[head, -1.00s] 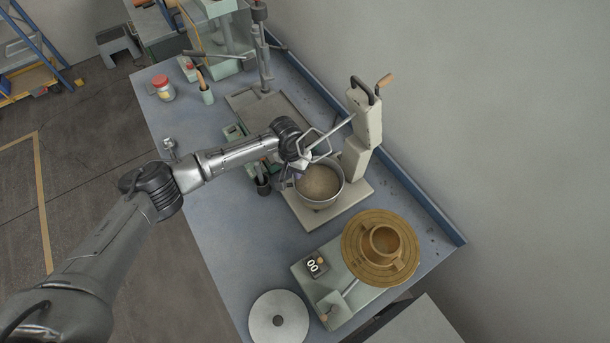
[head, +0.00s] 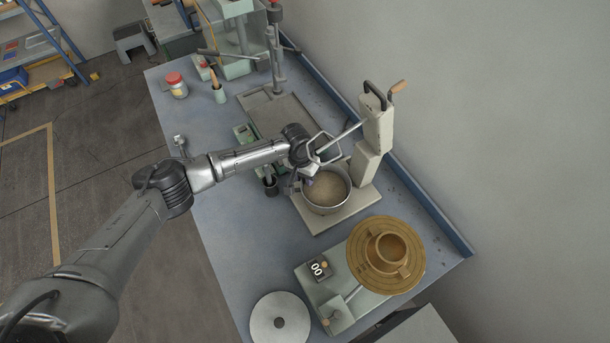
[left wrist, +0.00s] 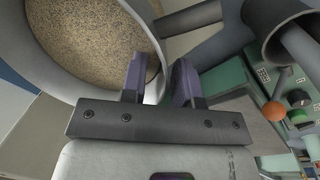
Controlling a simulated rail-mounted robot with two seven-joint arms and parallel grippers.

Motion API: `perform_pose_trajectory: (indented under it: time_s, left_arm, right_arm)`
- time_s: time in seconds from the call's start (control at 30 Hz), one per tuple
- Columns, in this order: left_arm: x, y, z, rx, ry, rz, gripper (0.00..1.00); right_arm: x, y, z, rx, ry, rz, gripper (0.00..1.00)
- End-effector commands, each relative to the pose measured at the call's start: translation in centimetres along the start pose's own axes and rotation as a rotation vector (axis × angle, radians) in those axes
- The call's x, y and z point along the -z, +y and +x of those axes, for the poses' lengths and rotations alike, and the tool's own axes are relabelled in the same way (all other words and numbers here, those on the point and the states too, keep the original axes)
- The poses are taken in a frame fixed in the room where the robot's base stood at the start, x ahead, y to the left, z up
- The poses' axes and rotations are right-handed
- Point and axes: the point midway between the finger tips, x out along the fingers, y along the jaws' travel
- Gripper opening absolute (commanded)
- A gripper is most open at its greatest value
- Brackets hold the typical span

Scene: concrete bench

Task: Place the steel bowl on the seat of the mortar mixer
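The steel bowl (head: 344,204), filled with sandy grains, is at the grey-cream base (head: 341,220) of the mortar mixer (head: 373,128). From above I cannot tell whether it rests fully on the seat. My left gripper (head: 309,180) is at the bowl's left rim. In the left wrist view its two purple-grey fingers (left wrist: 160,80) straddle the bowl's rim (left wrist: 163,62), one inside in front of the grains, one outside. A gap shows between the fingers, and they do not look clamped on the wall. My right gripper is not in view.
A tan round flow table (head: 360,275) stands in front of the mixer. A white disc (head: 280,322) lies at the near edge. A dark cup (head: 271,187) and green control box (head: 244,133) are left of the bowl. A tray (head: 285,112) lies behind. The bench's left-front (head: 225,240) is clear.

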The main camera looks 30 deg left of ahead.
Motion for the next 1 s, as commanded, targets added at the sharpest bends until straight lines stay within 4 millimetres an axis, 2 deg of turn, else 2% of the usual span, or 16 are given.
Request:
perform_pose_trajectory:
  time_s: [0.23, 0.5, 0.7, 1.0]
  left_arm:
    - [0.0, 0.1, -1.0, -0.001, 0.002, 0.0, 0.28]
    - [0.0, 0.0, -5.0, -0.001, 0.001, 0.0, 0.28]
    - [0.1, 0.0, -7.1, -0.001, 0.001, 0.001, 0.28]
    - [0.0, 0.0, -7.8, 0.0, 0.0, 0.0, 0.28]
  right_arm:
    - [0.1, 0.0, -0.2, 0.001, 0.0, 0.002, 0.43]
    - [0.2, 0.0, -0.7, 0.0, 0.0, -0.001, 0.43]
    - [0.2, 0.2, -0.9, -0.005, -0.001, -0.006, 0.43]
    - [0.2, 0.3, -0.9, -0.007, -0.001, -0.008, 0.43]
